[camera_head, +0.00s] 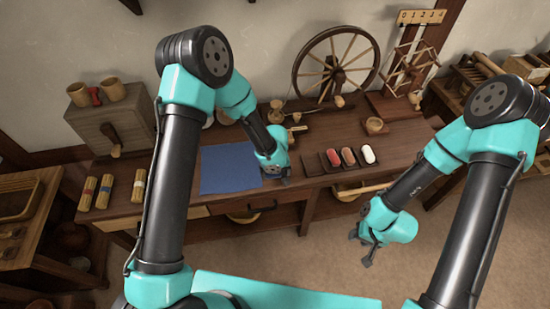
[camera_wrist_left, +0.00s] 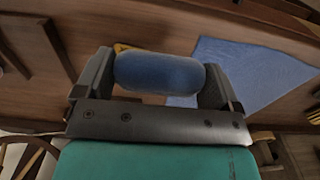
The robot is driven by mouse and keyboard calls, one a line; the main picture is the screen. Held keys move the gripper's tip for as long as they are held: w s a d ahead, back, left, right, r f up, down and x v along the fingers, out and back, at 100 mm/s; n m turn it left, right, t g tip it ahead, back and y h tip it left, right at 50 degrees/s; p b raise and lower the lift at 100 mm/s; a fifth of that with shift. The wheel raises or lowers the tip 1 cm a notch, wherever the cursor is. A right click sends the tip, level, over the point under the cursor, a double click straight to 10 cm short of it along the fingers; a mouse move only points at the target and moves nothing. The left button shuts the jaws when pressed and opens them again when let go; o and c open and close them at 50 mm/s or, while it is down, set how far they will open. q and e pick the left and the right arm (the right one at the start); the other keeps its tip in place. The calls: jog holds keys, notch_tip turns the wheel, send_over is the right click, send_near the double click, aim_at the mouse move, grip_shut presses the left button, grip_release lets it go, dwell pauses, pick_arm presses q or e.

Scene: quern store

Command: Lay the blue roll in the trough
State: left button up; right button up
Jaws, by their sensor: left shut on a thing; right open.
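My left gripper (camera_head: 282,183) is low over the front of the bench, between the blue cloth and the dark troughs. It is shut on the blue roll (camera_wrist_left: 160,73), held crosswise between both fingers in the left wrist view. The roll is hidden by the gripper in the head view. An empty dark trough (camera_head: 312,164) lies just right of the gripper. Beside it, other troughs hold a red roll (camera_head: 333,158), a pinkish roll (camera_head: 348,156) and a white roll (camera_head: 368,153). My right gripper (camera_head: 367,254) is open, away from the bench, above the floor.
A blue cloth (camera_head: 228,168) lies flat on the bench (camera_head: 150,180) left of the gripper; it also shows in the wrist view (camera_wrist_left: 245,70). A spinning wheel (camera_head: 336,66), a small wooden cup (camera_head: 374,125) and small pots stand behind. Several straw-coloured bundles (camera_head: 105,190) lie at left.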

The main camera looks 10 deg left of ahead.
pick_arm(q)
jog(key=w, duration=0.3)
jog(key=w+a, duration=0.1)
jog(key=w, duration=0.2)
jog(key=w+f, duration=0.1)
jog(key=w, duration=0.2)
jog(key=shift+w+a, duration=0.25)
jog(key=shift+a, duration=0.05)
jog(key=shift+w, duration=0.2)
jog(key=shift+w+f, duration=0.1)
jog(key=shift+f, duration=1.65)
jog(key=o, duration=0.6)
jog(key=shift+f, duration=0.1)
jog(key=shift+o, duration=0.2)
notch_tip(320, 180, up, 12)
